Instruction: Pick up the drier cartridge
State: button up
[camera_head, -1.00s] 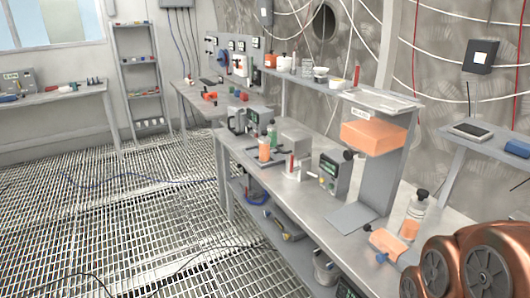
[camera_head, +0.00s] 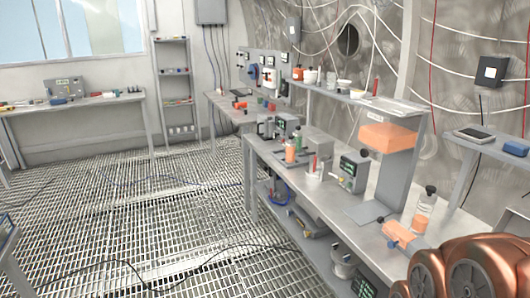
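I cannot tell for sure which thing is the drier cartridge. One candidate is an orange cylinder (camera_head: 398,232) lying on its side at the near right end of the steel workbench (camera_head: 345,218), with a dark part at its lower left end. A clear bottle (camera_head: 424,207) with orange contents and a black cap stands upright just behind it. Copper-coloured links of my arm fill the lower right corner, close to the lying cylinder. My gripper is not in view.
A raised shelf (camera_head: 345,97) runs over the back of the workbench, with a large orange block (camera_head: 388,137) beneath its near end. Control boxes (camera_head: 354,172) and small bottles (camera_head: 290,150) stand further along. A black cable (camera_head: 220,258) crosses the open grated floor (camera_head: 150,220) at left.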

aim_at(290, 145)
jog(key=u, duration=0.85)
jog(key=i, duration=1.15)
jog(key=u, duration=0.35)
jog(key=i, duration=1.7)
jog(key=z, duration=0.85)
